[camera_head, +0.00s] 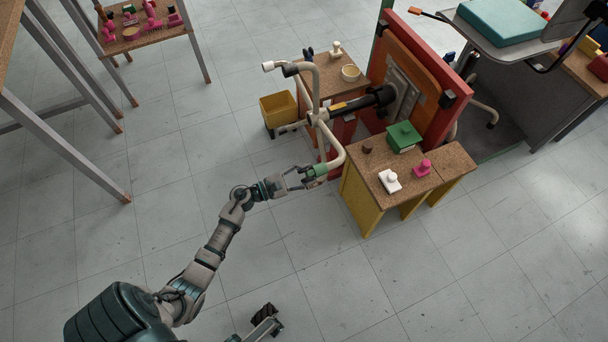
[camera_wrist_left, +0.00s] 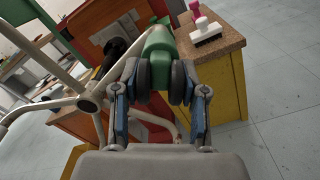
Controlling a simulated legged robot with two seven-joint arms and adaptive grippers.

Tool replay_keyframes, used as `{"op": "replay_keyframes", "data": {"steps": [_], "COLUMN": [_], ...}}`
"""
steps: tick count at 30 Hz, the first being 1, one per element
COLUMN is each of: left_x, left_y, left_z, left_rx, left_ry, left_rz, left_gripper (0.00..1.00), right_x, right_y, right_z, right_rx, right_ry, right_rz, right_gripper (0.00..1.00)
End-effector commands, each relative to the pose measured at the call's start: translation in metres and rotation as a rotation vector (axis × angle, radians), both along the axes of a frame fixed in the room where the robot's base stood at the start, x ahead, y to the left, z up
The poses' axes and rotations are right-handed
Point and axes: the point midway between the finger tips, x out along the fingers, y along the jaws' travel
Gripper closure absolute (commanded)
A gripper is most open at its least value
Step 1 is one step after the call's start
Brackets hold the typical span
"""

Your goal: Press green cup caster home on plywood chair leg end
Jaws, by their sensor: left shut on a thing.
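The plywood chair lies tipped on its side, with its orange seat or back panel (camera_head: 403,62) upright and its cream tubular legs (camera_head: 338,140) facing my left arm. The green cup caster (camera_head: 321,170) is at the near, lower leg end. My left gripper (camera_head: 304,177) is shut on it from the left. In the left wrist view the green caster (camera_wrist_left: 158,48) sits between the dark round pads of my left gripper (camera_wrist_left: 160,82). How deep the leg end sits in the caster is hidden. Part of my right gripper (camera_head: 264,318) seems to show at the bottom edge, its jaws unclear.
A yellow bin (camera_head: 279,108) stands behind the legs. The floor in front is clear.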

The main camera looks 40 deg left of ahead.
Motion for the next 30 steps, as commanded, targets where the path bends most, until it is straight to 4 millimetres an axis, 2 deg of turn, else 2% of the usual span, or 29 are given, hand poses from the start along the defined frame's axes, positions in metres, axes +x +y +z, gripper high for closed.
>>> {"op": "replay_keyframes", "data": {"steps": [10,11,14,25,30], "left_x": [0.01,0.01,0.01,0.006,-0.017], "left_y": [-0.005,-0.005,-0.005,-0.003,0.007], "left_z": [0.0,0.0,0.001,-0.001,-0.002], "left_rx": [-0.001,0.0,0.0,0.001,0.002], "left_ry": [0.0,0.0,-0.001,0.001,0.003], "left_rz": [-0.001,-0.001,0.0,0.0,0.0], "left_gripper": [1.0,0.55,0.3,0.28,0.28], "right_x": [0.001,0.001,0.001,0.001,0.001], "right_y": [0.0,0.0,0.0,0.0,0.0], "right_z": [-0.005,-0.005,-0.005,-0.005,-0.005], "right_rx": [0.0,0.0,0.0,0.0,0.0], "right_ry": [0.007,0.007,0.006,0.006,0.006], "right_rz": [0.001,0.001,0.0,0.0,0.0], "right_gripper": [0.6,0.6,0.6,0.6,0.6]}}
